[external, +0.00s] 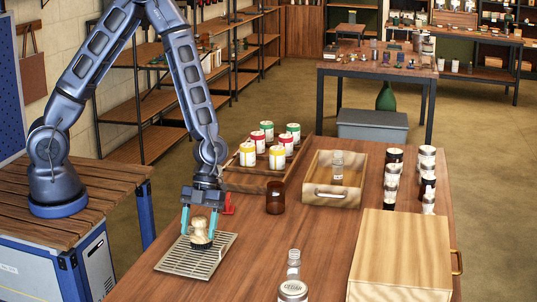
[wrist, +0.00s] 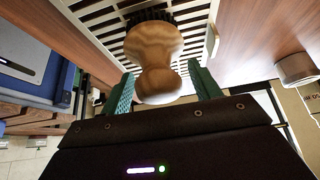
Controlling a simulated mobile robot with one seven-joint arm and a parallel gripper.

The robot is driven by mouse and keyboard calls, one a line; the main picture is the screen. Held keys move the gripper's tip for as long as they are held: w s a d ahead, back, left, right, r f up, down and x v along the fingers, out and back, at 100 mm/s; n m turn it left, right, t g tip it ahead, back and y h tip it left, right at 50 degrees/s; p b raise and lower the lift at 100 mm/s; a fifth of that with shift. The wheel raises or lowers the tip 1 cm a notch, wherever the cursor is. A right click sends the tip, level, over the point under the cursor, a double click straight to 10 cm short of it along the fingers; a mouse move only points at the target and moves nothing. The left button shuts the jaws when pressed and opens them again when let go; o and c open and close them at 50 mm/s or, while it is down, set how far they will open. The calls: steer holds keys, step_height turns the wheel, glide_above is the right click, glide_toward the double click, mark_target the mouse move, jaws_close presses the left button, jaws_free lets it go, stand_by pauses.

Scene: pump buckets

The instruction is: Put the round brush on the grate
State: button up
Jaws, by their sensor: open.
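The round brush (external: 200,232) has a pale wooden knob handle and dark bristles. It stands upright on the slatted metal grate (external: 180,262), near the grate's back edge in the external view. In the wrist view the brush (wrist: 154,50) stands bristles down on the grate (wrist: 97,14). My gripper (external: 202,222) is low over the grate with its teal fingers on either side of the brush handle. In the wrist view my gripper (wrist: 160,90) is open, with a gap between each finger and the handle.
A brown glass jar (external: 275,198) and a red object (external: 228,204) stand behind the grate. A wooden tray of candle jars (external: 247,183) is farther back. A clear bottle (external: 293,265), a jar (external: 293,291) and a wooden box (external: 402,250) are to the right. Bare tabletop lies between.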

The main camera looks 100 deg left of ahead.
steer(key=v, duration=1.1)
steer(key=s+d+r+n+t+y, duration=0.1)
steer(key=s+d+r+n+y, duration=0.15)
steer(key=s+r+n, duration=0.5)
steer(key=s+d+r+n+y, duration=0.2)
steer(key=s+r+y, duration=0.15)
steer(key=r, duration=0.65)
steer(key=s+r+n+t, duration=0.3)
steer(key=s+r+n, duration=0.6)
steer(key=s, duration=0.5)
steer(key=shift+r+t, duration=0.25)
steer(key=shift+t, duration=0.15)
